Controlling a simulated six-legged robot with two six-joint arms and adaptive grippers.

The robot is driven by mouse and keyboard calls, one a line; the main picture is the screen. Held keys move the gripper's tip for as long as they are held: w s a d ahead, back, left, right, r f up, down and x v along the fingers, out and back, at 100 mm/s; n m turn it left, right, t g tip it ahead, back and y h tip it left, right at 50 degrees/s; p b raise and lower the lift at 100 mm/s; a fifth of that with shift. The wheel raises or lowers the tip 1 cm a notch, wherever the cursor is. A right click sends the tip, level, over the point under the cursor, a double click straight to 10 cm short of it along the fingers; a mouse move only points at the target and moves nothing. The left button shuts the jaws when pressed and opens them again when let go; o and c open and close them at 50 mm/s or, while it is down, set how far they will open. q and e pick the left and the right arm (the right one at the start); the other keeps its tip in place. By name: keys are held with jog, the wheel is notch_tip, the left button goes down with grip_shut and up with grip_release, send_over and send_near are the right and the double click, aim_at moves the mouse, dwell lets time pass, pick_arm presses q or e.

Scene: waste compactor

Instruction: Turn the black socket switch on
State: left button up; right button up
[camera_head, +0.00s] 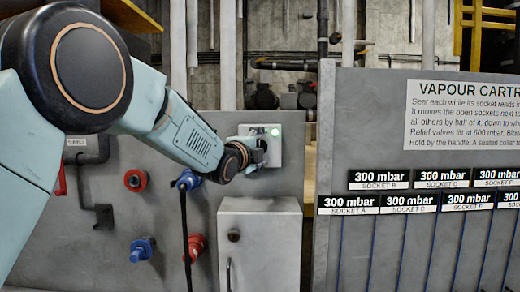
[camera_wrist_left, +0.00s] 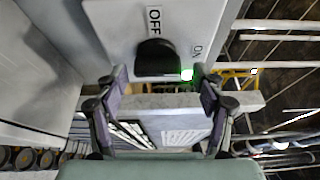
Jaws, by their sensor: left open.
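The black socket switch (camera_wrist_left: 156,58) is a dark rounded knob on a pale plate (camera_wrist_left: 110,25). OFF is printed above it and ON to its right in the left wrist view. A green light (camera_wrist_left: 187,74) glows beside it. In the head view the plate (camera_head: 272,159) is on the grey wall, with the green light (camera_head: 274,132) at its upper right. My left gripper (camera_head: 258,157) is in front of the plate and partly hides the switch. I cannot tell which way the knob points.
A grey cabinet (camera_head: 259,240) stands out just below the plate. Red (camera_head: 136,180) and blue (camera_head: 141,250) round sockets are on the wall to the left, with a black cable (camera_head: 185,235). A grey panel (camera_head: 370,110) with 300 mbar labels stands at the right.

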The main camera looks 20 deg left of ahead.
pick_arm(q)
jog(key=s+a, duration=0.1)
jog(key=s, duration=1.1)
jog(key=shift+a, duration=0.4)
jog(key=shift+w, duration=0.1)
jog(key=shift+f, duration=0.1)
